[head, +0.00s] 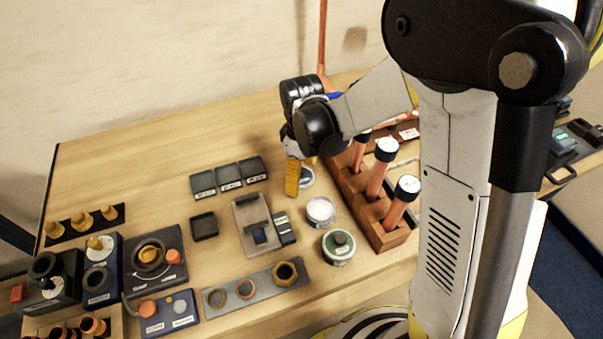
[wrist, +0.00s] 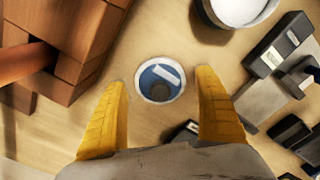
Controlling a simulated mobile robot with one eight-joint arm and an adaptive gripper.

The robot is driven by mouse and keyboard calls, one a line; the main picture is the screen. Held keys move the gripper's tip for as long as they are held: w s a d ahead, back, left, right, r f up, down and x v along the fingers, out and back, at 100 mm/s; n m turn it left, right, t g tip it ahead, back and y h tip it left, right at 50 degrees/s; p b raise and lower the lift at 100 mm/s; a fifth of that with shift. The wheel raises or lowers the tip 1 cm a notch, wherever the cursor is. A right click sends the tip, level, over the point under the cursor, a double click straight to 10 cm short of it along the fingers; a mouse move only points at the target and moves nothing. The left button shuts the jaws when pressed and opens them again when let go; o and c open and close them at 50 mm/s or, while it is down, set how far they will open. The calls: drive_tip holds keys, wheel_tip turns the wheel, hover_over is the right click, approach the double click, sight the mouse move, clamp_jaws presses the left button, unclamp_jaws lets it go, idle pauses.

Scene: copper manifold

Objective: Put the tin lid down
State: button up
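A small round piece with a pale rim, a blue face and a white label, seemingly the tin lid (wrist: 160,79), lies on the wooden table. It also shows partly behind my gripper in the head view (head: 307,179). My gripper (wrist: 160,80) points down over it with its yellow fingers spread. In the wrist view the lid lies between the fingertips with a gap on each side. In the head view my gripper (head: 299,181) partly hides it. An open tin with a white top surface (head: 320,211) stands just nearer the front; it also shows in the wrist view (wrist: 236,10).
A wooden rack (head: 388,238) with copper tubes stands close right of the gripper. A green tin (head: 339,247) stands in front. A grey device (head: 251,224) and black trays (head: 229,178) lie to the left. The table's back left is clear.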

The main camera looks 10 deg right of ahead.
sight(302, 170)
drive_tip(key=shift+r, duration=0.1)
wheel_tip(302, 170, up, 12)
drive_tip(key=p, duration=0.4)
idle(0.6)
